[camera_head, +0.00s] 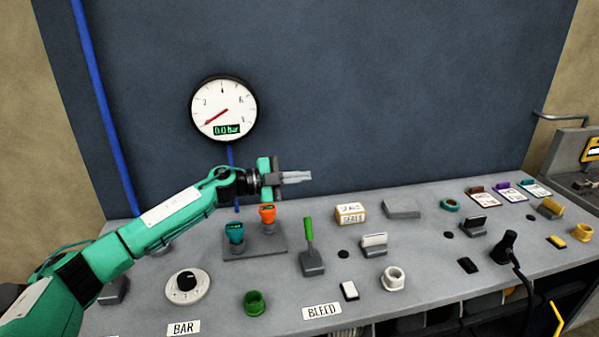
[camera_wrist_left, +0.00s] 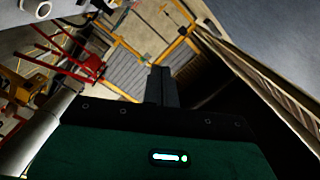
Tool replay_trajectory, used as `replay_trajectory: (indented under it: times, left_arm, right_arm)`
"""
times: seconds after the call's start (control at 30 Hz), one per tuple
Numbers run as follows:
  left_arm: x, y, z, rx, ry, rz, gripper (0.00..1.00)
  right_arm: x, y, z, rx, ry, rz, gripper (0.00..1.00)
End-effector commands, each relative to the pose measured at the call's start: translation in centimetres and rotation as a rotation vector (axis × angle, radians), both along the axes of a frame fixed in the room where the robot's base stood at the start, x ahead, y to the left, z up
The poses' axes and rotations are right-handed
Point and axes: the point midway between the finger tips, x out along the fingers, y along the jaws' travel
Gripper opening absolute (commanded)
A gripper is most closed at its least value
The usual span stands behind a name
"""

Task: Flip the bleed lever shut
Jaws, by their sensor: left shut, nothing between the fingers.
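The bleed lever (camera_head: 309,235) has a green handle on a grey base. It stands nearly upright, leaning slightly left, behind the BLEED label (camera_head: 322,310) on the bench. My left gripper (camera_head: 308,176) is shut and empty, in the air above the bench and higher in the picture than the lever. It points right and is apart from the lever. In the left wrist view its closed fingers (camera_wrist_left: 162,88) show, with no lever in sight. My right gripper is not in view.
A round gauge (camera_head: 224,108) on the wall reads 0.0 bar. Teal and orange handles (camera_head: 267,214) stand left of the lever. A BAR dial (camera_head: 187,285), a SEALS box (camera_head: 350,213), a white-topped block (camera_head: 374,244) and a green ring (camera_head: 256,302) surround it on the grey bench (camera_head: 420,240).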

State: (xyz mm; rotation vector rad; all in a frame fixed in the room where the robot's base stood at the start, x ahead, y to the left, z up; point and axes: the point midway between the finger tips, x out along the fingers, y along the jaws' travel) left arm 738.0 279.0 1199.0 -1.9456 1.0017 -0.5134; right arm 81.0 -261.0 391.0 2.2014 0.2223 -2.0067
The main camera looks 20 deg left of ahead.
Motion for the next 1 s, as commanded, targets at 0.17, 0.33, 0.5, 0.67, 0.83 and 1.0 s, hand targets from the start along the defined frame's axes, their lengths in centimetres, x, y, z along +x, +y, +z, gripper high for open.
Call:
replay_trajectory:
  times: [0.17,0.33,0.5,0.67,0.83,1.0]
  left_arm:
    - [0.0,0.0,1.9,0.000,-0.001,-0.001,0.00]
    - [0.0,0.0,2.5,-0.001,0.001,0.000,0.00]
    - [0.0,0.0,2.5,-0.001,0.001,0.000,0.00]
    - [0.0,0.0,2.5,-0.001,0.001,0.000,0.00]
    - [0.0,-0.3,2.3,-0.007,0.000,0.002,0.00]
    - [-0.6,-3.1,0.6,-0.093,-0.010,0.037,0.00]
  right_arm:
    - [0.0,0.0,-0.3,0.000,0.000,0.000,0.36]
    - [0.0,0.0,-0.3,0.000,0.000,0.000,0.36]
    - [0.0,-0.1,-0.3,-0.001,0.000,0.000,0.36]
    - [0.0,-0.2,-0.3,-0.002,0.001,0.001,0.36]
    - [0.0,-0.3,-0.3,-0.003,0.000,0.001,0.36]
    - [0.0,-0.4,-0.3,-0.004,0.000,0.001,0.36]
